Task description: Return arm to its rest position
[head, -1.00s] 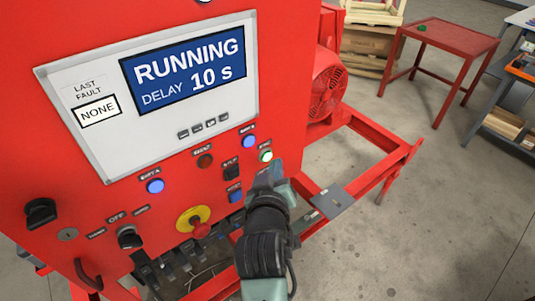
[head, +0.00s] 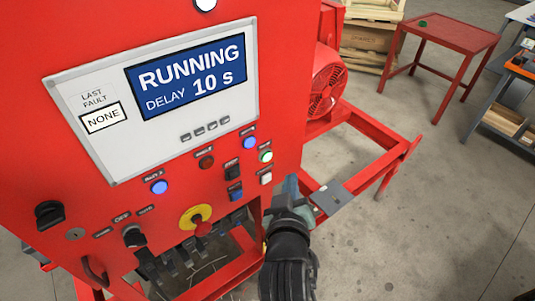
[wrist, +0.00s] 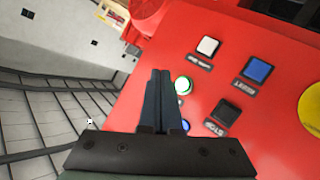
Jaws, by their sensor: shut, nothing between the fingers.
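My gripper (head: 290,190) is to the lower right of the red control panel (head: 130,207) in the head view, apart from its buttons. In the wrist view my gripper (wrist: 161,75) has its two dark fingers together with nothing between them. The panel's display (head: 190,77) reads "RUNNING" and "DELAY 10 s". A lit green button (head: 266,156) is at the panel's right edge, with a white button (head: 266,178) below it. The green button also shows in the wrist view (wrist: 184,84), just right of the fingers.
A red skid frame (head: 375,135) runs behind my gripper. A red table (head: 450,32) stands at the far right. Grey floor (head: 440,220) is open to the right.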

